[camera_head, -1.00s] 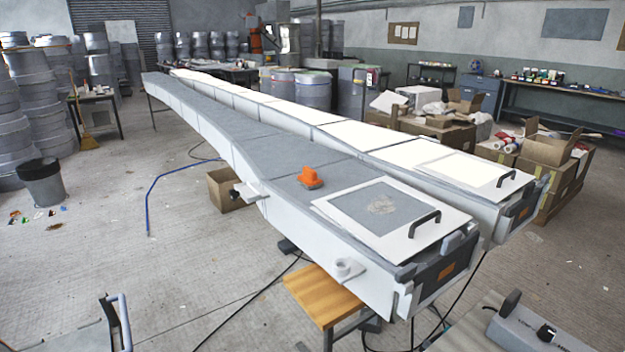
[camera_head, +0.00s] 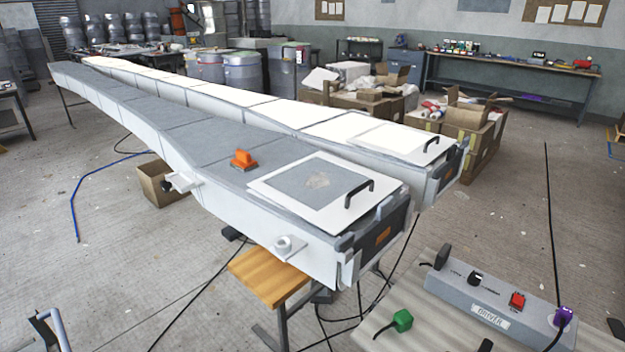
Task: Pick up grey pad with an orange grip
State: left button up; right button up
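The grey pad with an orange grip (camera_head: 243,160) sits on the grey top surface of the nearer long mould (camera_head: 205,136). It lies just left of a white-framed grey panel (camera_head: 318,184) with a black handle. The orange grip stands up from the pad, and nothing covers it.
A wooden stool (camera_head: 268,276) stands by the near mould end. A grey control box (camera_head: 490,300) with a red switch sits on a table at lower right. An open carton (camera_head: 160,184) stands left of the mould. Black cables cross the floor. The left floor is mostly clear.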

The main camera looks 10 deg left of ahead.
aim_at(243, 161)
jog(key=i+j+z, duration=0.1)
jog(key=j, duration=0.25)
jog(key=i+j, duration=0.2)
jog(key=j, duration=0.15)
jog(key=i+j+z, duration=0.15)
jog(key=j, duration=0.6)
jog(key=i+z, duration=0.05)
jog(key=i, duration=0.05)
